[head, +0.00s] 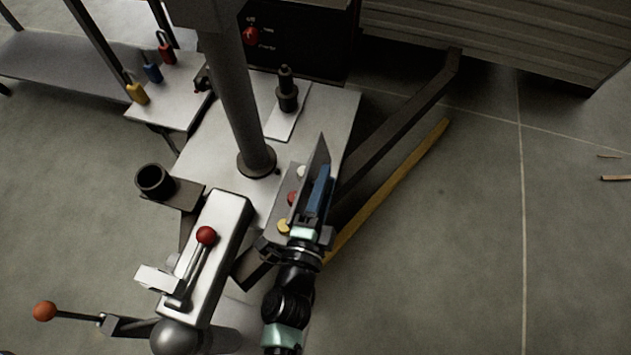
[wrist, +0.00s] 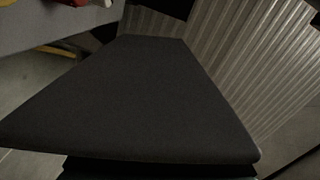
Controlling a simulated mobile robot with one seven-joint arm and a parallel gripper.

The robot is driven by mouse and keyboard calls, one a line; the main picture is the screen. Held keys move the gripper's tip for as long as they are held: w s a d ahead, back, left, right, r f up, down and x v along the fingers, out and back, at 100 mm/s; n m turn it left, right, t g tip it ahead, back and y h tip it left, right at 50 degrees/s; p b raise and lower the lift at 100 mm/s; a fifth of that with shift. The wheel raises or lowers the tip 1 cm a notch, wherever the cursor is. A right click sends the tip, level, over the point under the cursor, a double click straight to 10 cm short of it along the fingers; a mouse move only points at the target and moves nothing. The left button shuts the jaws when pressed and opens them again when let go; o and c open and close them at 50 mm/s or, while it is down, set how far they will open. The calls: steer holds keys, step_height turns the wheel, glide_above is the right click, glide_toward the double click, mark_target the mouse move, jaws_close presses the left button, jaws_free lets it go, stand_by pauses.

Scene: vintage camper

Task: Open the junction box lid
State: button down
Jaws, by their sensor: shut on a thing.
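My gripper (head: 308,222) points away from my body in the head view and is shut on a dark flat plate, which looks like the junction box lid (head: 312,172). The plate stands steeply tilted, with a narrow pointed far end, and a blue strip (head: 319,192) lies along its right side. In the wrist view the dark plate (wrist: 140,100) fills the middle, close to the camera. It hides my fingertips and most of what lies beyond it. Beside it in the head view is a grey box (head: 280,240) with white, red and yellow buttons. Whether the plate is hinged to it, I cannot tell.
A thick grey column (head: 243,110) rises from the pale base plate left of my gripper. A lever with a red knob (head: 206,235) sits on a white housing nearer me. A dark diagonal bar (head: 400,120) lies right of the plate. Open floor (head: 470,240) spreads farther right.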

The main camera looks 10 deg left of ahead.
steer(key=shift+s+d+f+m+b, duration=0.1)
steer(key=shift+d+f+m+b, duration=0.1)
steer(key=shift+d+m+b, duration=0.4)
steer(key=shift+w+d+f+m+b, duration=0.15)
steer(key=shift+d+m+b, duration=0.15)
steer(key=shift+m, duration=0.65)
steer(key=shift+s+d+f+m+b, duration=0.2)
steer(key=shift+d+m+b, duration=0.15)
steer(key=shift+m+b, duration=0.3)
steer(key=shift+d, duration=0.1)
steer(key=shift+c, duration=2.2)
jaws_free()
steer(key=s+p, duration=0.2)
steer(key=s, duration=1)
steer(key=shift+s+a, duration=0.25)
steer(key=shift+s, duration=0.15)
